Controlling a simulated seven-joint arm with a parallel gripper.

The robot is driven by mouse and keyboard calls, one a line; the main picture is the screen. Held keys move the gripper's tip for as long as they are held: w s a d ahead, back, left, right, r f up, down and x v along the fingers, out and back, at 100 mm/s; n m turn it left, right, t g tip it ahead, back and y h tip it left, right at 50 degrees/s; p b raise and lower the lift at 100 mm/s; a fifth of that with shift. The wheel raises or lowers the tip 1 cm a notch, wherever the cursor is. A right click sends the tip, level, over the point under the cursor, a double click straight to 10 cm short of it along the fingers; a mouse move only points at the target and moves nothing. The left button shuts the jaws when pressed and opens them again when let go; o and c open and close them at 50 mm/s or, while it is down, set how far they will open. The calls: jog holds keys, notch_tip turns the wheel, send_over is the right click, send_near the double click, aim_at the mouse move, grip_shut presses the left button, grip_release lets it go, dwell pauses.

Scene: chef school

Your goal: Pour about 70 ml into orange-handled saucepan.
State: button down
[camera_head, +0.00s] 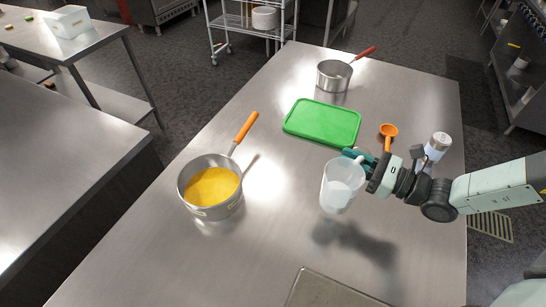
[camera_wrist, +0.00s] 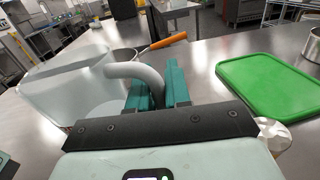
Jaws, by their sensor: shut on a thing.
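The orange-handled saucepan (camera_head: 221,206) stands on the steel table at the left, holding yellow-orange contents, with its orange handle pointing up and right. My gripper (camera_head: 359,157) is shut on the handle of a translucent white measuring jug (camera_head: 341,186). The jug is held above the table, right of the saucepan and apart from it, and looks close to upright. Some pale contents seem to show in it, but the level is unclear. In the wrist view the jug (camera_wrist: 68,82) is at the left, its curved handle between my teal fingers (camera_wrist: 158,88), with the saucepan's orange handle (camera_wrist: 168,41) beyond.
A green board (camera_head: 322,122) lies behind the jug. A second saucepan with a red handle (camera_head: 334,76) stands at the far end. An orange spoon (camera_head: 388,131) and a shaker (camera_head: 438,146) are at the right. A metal tray (camera_head: 325,290) lies at the front. Table between jug and saucepan is clear.

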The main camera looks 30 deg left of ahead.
jog(key=s+a+f+n+g+h, duration=0.1)
jog(key=s+a+n+g, duration=0.3)
jog(key=a, duration=0.8)
jog(key=s+a+n+g+h, duration=0.2)
jog(key=s+a+n+g, duration=0.3)
jog(key=s+a+g, duration=0.4)
jog(key=s+a, duration=0.3)
jog(key=a, duration=0.1)
jog(key=shift+f+h, duration=0.3)
jog(key=shift+f, duration=0.1)
jog(key=shift+a, duration=0.15)
jog(key=shift+w+a+f+m+h, duration=0.3)
jog(key=shift+m+h, duration=0.4)
jog(key=shift+m, duration=1)
jog(key=shift+s+a+f+m+h, duration=0.1)
jog(key=shift+f+m+h, duration=0.5)
jog(key=shift+m, duration=1.1)
jog(key=shift+w+a+f+m+h, duration=0.2)
jog(key=shift+m+h, duration=0.6)
jog(key=shift+m, duration=0.9)
